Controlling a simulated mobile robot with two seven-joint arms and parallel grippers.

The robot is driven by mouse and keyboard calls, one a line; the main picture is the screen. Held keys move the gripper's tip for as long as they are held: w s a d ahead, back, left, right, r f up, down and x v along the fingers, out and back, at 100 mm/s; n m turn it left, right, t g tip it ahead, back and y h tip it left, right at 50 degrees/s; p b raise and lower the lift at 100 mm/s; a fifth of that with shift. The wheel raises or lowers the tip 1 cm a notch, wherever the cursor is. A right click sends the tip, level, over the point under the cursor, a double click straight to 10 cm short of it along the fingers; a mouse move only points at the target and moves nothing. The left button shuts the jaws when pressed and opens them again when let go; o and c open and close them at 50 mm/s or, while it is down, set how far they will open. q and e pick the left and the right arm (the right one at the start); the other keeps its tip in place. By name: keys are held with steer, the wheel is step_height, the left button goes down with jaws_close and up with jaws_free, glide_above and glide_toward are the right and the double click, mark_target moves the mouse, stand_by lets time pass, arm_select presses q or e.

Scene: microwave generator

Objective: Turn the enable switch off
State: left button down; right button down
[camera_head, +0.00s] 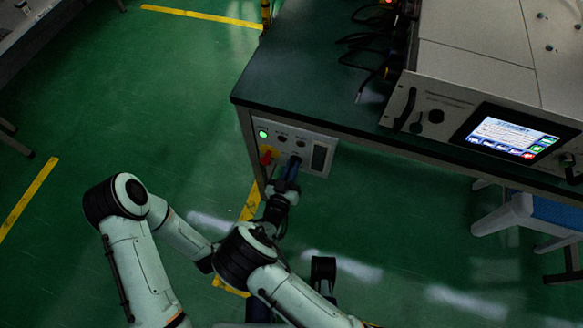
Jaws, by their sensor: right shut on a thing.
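A control panel (318,139) sits under the left front corner of the dark bench. It carries a lit green lamp (263,134), small dark round controls, a red knob on yellow (267,156) and a dark rectangular slot at its right. My right gripper (292,164) is at the panel's lower middle, right of the red knob, shut on a part there. The gripped part fits the enable switch, but the jaws hide it and the labels are too small to read. My left arm (136,258) stands at the left; its gripper is hidden behind my right arm or cannot be made out.
On the dark bench (290,75) stands a generator (470,75) with a lit screen (512,133); black cables (372,45) lie to its left. A stool (520,212) stands at the right under the bench. The green floor at the left is clear, with yellow lines.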

steer(key=shift+n, duration=0.3)
steer(key=n, duration=0.7)
steer(key=shift+w+a+f, duration=0.15)
steer(key=shift+a, duration=0.15)
steer(key=shift+w+a+f+n, duration=0.1)
steer(key=shift+f+n, duration=0.05)
steer(key=shift+n, duration=1.9)
steer(key=shift+f+n, duration=0.15)
steer(key=shift+n, duration=1.9)
steer(key=c, duration=1.1)
jaws_free()
steer(key=shift+c, duration=0.2)
